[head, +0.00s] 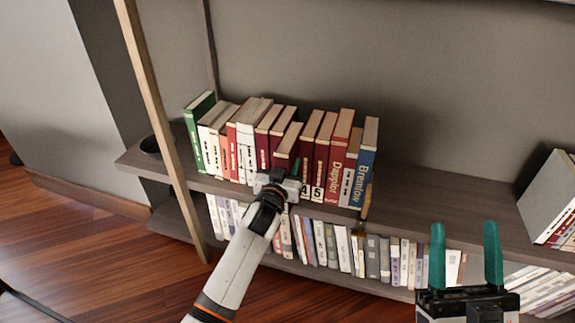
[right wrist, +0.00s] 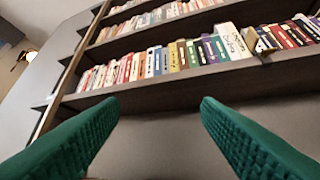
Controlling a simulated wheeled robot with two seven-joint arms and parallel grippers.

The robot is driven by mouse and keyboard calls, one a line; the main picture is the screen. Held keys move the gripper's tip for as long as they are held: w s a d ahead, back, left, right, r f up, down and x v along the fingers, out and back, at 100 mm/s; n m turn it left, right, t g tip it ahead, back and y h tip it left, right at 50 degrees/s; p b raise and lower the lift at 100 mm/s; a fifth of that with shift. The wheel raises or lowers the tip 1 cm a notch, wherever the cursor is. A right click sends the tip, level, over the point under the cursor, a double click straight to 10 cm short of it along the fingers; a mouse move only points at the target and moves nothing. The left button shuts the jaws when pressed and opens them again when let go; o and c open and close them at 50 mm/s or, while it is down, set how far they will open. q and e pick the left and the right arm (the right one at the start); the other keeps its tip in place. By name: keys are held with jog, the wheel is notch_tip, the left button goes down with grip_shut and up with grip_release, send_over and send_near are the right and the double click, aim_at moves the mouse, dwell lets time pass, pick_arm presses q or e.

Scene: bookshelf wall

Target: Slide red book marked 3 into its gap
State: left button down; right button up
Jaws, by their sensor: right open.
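A dark red book (head: 287,148) stands in the upper shelf row, just left of the dark red books marked 4 (head: 306,165) and 5 (head: 321,165). Its top sits lower than its neighbours' and looks nearer the front. Its lower spine is hidden by my left gripper, so no number shows; its place beside 4 suggests book 3. My left gripper (head: 283,178) is at this spine, with a green fingertip along its right side. Whether it grips the book is hidden. My right gripper (head: 465,255) is open and empty, in front of the shelf at lower right; its green fingers also show in the right wrist view (right wrist: 158,125).
The upper shelf board (head: 440,205) is bare right of the blue book (head: 365,165). A green book (head: 199,130) ends the row at left. A wooden post (head: 160,120) stands at left front. A lower row of books (head: 385,258) runs beneath. More books lean at far right (head: 550,200).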

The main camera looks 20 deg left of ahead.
pick_arm(q)
jog(key=shift+r, duration=0.15)
jog(key=c, duration=1)
grip_release()
jog(key=shift+o, duration=0.4)
jog(key=shift+f, duration=0.3)
jog(key=s+p, duration=0.3)
jog(key=s, duration=0.9)
jog(key=shift+a+r, duration=0.2)
pick_arm(e)
jog(key=w+f+g+h, duration=0.3)
jog(key=w+f+g, duration=0.1)
jog(key=f+g, duration=0.4)
jog(key=shift+d+f, duration=0.3)
jog(key=shift+f, duration=0.95)
